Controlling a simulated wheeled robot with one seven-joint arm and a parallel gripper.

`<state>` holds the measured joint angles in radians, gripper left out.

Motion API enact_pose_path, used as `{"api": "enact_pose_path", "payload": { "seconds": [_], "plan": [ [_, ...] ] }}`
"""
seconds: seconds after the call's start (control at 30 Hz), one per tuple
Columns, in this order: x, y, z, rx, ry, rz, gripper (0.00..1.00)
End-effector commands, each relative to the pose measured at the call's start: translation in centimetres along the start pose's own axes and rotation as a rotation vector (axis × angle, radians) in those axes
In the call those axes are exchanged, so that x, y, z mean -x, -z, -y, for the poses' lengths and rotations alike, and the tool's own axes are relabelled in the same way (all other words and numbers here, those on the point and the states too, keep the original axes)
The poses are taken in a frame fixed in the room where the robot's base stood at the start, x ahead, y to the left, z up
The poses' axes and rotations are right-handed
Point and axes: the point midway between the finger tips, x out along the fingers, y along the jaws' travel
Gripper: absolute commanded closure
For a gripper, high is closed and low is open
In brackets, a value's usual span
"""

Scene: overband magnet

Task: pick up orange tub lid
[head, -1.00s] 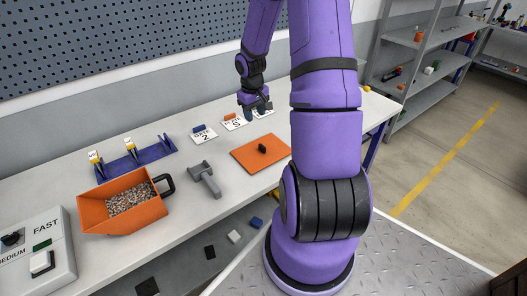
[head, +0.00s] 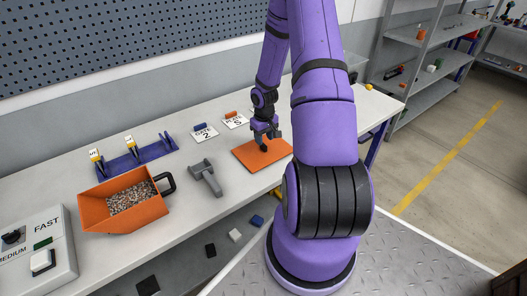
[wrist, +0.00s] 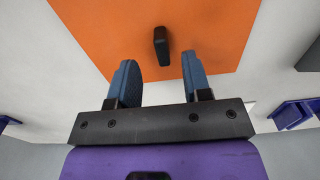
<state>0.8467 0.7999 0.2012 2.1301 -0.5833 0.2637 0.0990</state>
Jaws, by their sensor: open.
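The orange tub lid (head: 250,155) is a flat square panel lying on the white bench, right of the grey hammer-shaped tool. In the wrist view the lid (wrist: 215,30) fills the upper middle, and its dark upright handle (wrist: 161,46) stands near its centre. My gripper (head: 265,146) is over the lid in the head view and hides the handle there. In the wrist view my gripper (wrist: 159,72) has its two blue fingers apart, with the handle ahead of the gap between them. Nothing is held.
Left of the lid are a grey hammer-shaped tool (head: 206,178) and an orange tub of granules (head: 100,208). Behind stand a blue rack (head: 137,161) and number cards (head: 204,133). A control box (head: 38,250) is at the far left. Bench space right of the lid is largely hidden by my arm.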

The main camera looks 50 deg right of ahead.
Motion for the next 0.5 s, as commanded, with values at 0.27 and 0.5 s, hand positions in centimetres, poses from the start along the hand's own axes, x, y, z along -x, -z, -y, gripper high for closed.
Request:
{"api": "enact_pose_path", "payload": {
  "seconds": [0.27,0.5],
  "plan": [
    [-3.7,0.2,0.2,0.002,0.001,0.001,0.55],
    [-4.3,0.2,0.2,0.002,0.000,0.000,0.55]
  ]
}}
